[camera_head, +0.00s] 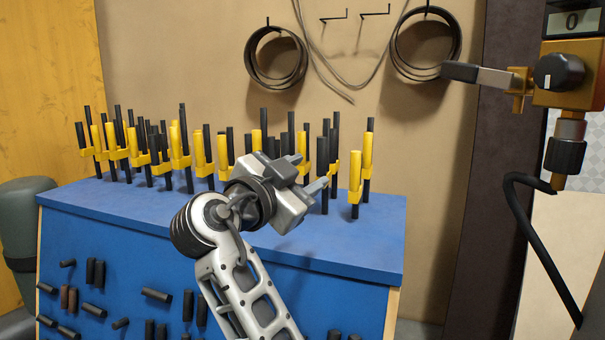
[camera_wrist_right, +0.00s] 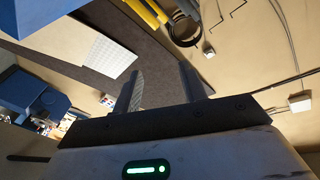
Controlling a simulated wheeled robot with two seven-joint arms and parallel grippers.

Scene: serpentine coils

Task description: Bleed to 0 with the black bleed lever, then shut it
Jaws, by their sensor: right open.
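The lever (camera_head: 480,74), grey with a black end, sticks out to the left, nearly level, from the brass valve body (camera_head: 570,95) at the right edge of the head view. A black knob (camera_head: 558,72) with a white mark is on the body's front. My right gripper (camera_head: 306,174) is over the blue bench, well left of and below the lever, touching nothing visible. In the right wrist view its two fingers (camera_wrist_right: 159,72) stand apart with nothing between them. My left gripper is out of view.
A blue bench (camera_head: 375,240) carries several upright black rods with yellow clamps (camera_head: 204,158) beside my right gripper. A black hose (camera_head: 530,205) hangs below the valve. Coils (camera_head: 272,82) hang on the wall. Open space lies between bench and valve.

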